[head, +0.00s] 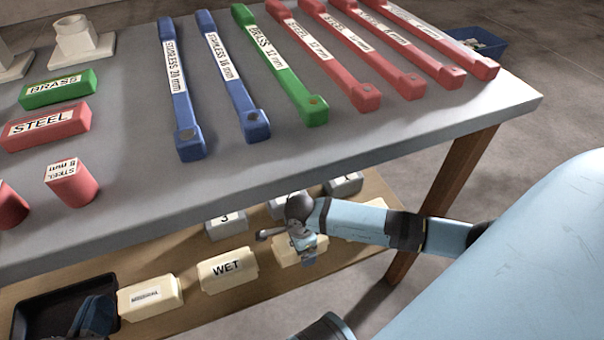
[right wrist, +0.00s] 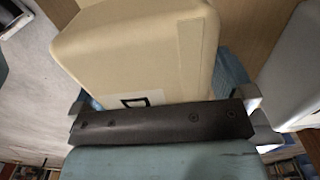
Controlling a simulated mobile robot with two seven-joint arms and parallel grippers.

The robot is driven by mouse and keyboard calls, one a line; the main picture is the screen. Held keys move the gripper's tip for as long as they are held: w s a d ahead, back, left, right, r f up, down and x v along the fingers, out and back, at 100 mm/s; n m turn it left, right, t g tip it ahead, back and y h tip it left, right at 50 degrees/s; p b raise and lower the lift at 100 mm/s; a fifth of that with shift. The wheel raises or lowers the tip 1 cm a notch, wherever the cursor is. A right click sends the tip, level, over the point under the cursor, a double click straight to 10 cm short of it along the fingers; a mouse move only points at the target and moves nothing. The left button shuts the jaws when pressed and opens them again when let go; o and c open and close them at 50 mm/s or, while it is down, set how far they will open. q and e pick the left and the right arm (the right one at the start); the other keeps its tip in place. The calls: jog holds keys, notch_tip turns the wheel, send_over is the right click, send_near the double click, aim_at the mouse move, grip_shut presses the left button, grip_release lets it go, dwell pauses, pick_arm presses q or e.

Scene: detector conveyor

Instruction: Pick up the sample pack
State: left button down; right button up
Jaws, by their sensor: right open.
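Several beige packs stand on the wooden lower shelf in the head view. One reads WET (head: 227,270), and one to its left (head: 150,297) has small print I cannot read. In the right wrist view a large beige pack (right wrist: 135,50) fills the space in front of my open right gripper (right wrist: 165,118). A small dark-framed mark shows low on its face. I cannot tell which pack is the sample pack.
A grey tabletop (head: 330,130) hangs above the shelf, carrying blue, green and red labelled bars. A wooden leg (head: 455,175) stands at its right. Grey blocks (head: 226,225) sit behind the beige packs. A black tray (head: 40,310) is at the shelf's left.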

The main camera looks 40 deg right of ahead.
jog(key=c, duration=1.3)
jog(key=shift+o, duration=0.2)
jog(key=shift+r, duration=0.15)
